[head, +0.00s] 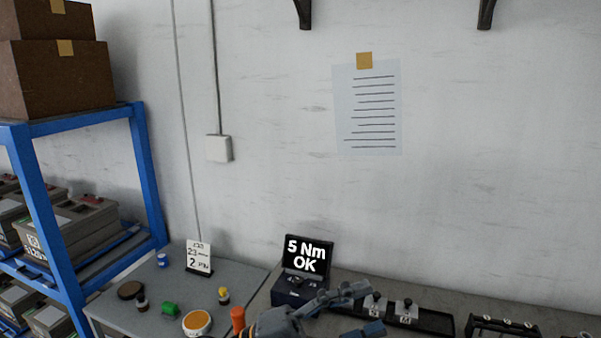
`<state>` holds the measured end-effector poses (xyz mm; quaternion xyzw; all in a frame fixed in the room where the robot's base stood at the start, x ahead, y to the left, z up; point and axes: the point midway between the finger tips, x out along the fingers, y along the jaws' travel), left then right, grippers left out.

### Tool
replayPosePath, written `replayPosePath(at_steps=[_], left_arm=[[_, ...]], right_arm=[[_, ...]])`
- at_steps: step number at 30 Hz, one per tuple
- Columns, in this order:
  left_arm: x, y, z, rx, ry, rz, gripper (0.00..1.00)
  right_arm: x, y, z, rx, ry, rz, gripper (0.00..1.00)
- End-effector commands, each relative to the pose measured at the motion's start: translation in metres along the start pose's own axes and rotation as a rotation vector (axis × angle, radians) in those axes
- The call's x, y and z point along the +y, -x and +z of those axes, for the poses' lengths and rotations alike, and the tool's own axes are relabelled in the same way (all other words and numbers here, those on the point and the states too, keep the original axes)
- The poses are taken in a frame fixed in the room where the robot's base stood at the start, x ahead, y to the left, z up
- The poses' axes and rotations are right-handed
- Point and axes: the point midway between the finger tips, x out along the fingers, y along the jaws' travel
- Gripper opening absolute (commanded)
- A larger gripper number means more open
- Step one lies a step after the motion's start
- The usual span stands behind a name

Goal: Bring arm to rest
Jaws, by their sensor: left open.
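My left gripper (364,309) is at the bottom middle of the head view. Its grey arm comes in from the bottom edge, and its two blue-grey fingers point right and stand apart. I see nothing between them. The gripper appears in front of the bench (258,305) and a black tray (436,321); I cannot tell its height above them. My right gripper is not in view.
A display box (307,256) reading "5 Nm OK" stands just behind the gripper. A grey table (232,273) at left holds a card (199,257), a green part (170,309) and an orange-topped dish (197,322). A blue shelf (148,180) stands further left.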

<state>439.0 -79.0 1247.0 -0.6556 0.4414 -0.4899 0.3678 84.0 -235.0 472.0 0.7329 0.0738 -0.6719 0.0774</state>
Motion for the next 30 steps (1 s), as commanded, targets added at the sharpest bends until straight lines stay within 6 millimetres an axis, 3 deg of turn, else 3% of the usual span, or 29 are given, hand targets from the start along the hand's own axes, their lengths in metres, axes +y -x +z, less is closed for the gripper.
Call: replayPosePath(at_steps=[3, 7, 11, 14, 18, 21, 24, 30], left_arm=[[-0.039, 0.03, 0.029, -0.218, 0.133, -0.305, 0.51], [-0.051, 0.094, 0.075, -0.53, 0.296, -0.556, 0.51], [-0.019, 0.176, 0.111, -0.889, 0.49, -0.702, 0.51], [0.027, 0.237, 0.119, -1.16, 0.647, -0.734, 0.51], [0.105, 0.308, 0.1, -1.503, 0.874, -0.684, 0.51], [0.153, 0.343, 0.071, -1.692, 1.019, -0.602, 0.51], [0.189, 0.364, 0.041, -1.827, 1.137, -0.512, 0.51], [0.237, 0.39, -0.02, -2.007, 1.328, -0.331, 0.51]], right_arm=[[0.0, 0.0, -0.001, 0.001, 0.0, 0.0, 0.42], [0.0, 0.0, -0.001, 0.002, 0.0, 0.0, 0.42], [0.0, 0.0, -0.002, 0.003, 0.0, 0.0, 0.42], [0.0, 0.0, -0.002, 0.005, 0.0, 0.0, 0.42], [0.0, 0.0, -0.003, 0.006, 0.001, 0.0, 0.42], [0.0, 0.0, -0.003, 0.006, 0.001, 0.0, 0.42], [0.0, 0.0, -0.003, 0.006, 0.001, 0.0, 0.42], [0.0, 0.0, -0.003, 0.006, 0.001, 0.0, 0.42]])
